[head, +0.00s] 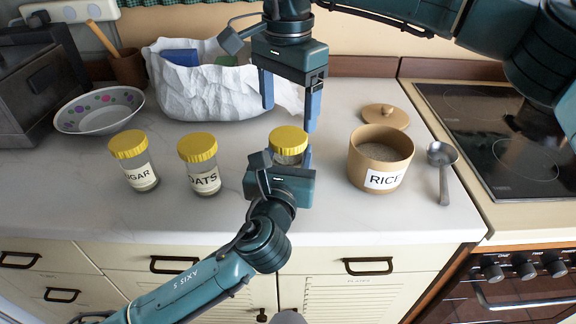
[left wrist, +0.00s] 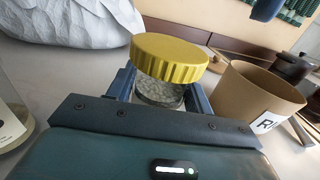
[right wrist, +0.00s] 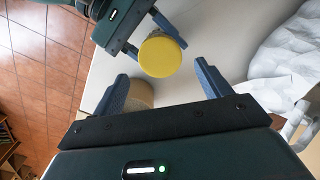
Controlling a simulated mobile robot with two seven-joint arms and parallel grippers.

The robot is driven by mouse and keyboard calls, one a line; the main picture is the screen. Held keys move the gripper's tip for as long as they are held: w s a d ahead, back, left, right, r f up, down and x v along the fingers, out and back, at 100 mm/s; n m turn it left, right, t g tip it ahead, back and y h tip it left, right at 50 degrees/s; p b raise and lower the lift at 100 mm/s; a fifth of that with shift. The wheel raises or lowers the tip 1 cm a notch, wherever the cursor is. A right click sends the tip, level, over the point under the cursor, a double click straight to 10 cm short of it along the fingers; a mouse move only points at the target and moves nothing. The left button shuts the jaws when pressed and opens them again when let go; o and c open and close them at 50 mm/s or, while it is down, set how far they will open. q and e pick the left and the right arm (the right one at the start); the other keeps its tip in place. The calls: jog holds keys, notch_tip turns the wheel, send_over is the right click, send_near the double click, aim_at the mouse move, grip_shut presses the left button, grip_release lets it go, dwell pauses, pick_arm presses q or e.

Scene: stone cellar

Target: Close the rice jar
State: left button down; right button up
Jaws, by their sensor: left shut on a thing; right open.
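The rice jar (head: 381,163) is a tan, round, open-topped jar labelled RICE, upright on the right of the counter in the head view. It also shows in the left wrist view (left wrist: 258,92) and partly in the right wrist view (right wrist: 139,95). A tan knobbed lid (head: 385,117) lies on the counter just behind it. My left gripper (head: 287,160) is shut on a yellow-lidded glass jar (left wrist: 160,92) left of the rice jar; its pale contents show below the lid. My right gripper (head: 289,117) is open and empty, pointing down above and behind that jar.
The sugar jar (head: 134,161) and oats jar (head: 202,165) stand to the left. A crumpled white bag (head: 215,97) and a patterned bowl (head: 99,110) are behind them. A metal ladle (head: 443,170) lies right of the rice jar, beside the hob (head: 500,140). The counter's front strip is clear.

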aim_at(288, 136)
jog(key=shift+f, duration=2.4)
jog(key=shift+c, duration=0.5)
jog(key=c, duration=0.9)
jog(key=m, duration=1.5)
jog(key=o, duration=1.1)
jog(key=shift+o, duration=0.2)
